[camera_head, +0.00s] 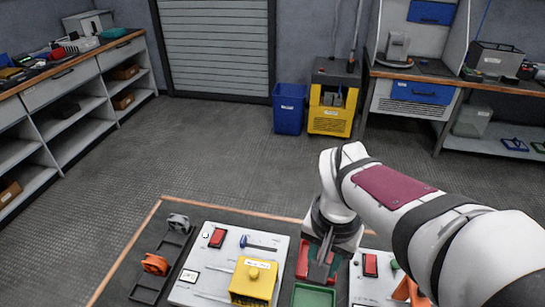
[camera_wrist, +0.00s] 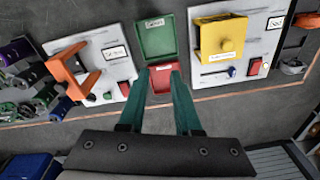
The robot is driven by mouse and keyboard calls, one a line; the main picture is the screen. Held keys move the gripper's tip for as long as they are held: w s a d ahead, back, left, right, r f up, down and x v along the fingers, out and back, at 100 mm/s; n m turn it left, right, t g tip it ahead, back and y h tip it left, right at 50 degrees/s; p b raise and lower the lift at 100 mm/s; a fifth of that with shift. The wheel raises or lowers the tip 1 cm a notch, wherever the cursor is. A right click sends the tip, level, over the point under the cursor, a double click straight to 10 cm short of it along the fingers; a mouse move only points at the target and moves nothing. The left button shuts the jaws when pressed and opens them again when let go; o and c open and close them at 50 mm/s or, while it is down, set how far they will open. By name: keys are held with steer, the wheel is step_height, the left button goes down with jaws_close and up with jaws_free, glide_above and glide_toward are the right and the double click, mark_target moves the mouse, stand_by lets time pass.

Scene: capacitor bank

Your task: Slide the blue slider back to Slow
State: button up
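The blue slider (camera_head: 245,241) sits at the left end of its narrow track on the left white panel (camera_head: 212,262), between a red switch and a yellow box. It also shows in the wrist view (camera_wrist: 231,72), at the right end of the track there. The slider's Slow marking is too small to read. My gripper (camera_wrist: 161,72) is open and empty, its two green fingers apart over the red tray. In the head view my gripper (camera_head: 319,272) hangs right of the left panel, apart from the slider.
The yellow box (camera_head: 253,280) stands near the slider, with a red switch (camera_head: 217,238) on its other side. A red tray (camera_wrist: 165,80) and a green tray (camera_wrist: 155,37) lie between the panels. An orange handle (camera_wrist: 72,72) rises from the other panel.

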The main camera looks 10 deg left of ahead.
steer(key=w+a+f+n+t, duration=0.1)
steer(key=w+a+f, duration=0.2)
steer(key=w+a, duration=0.25)
steer(key=w+a+f+n, duration=0.1)
steer(key=w+a+f, duration=0.2)
steer(key=w+a, duration=0.25)
steer(key=n+t, duration=0.1)
glide_above(242, 240)
step_height(242, 240, down, 4)
steer(key=shift+s+f, duration=0.25)
steer(key=shift+f, duration=4.45)
jaws_close()
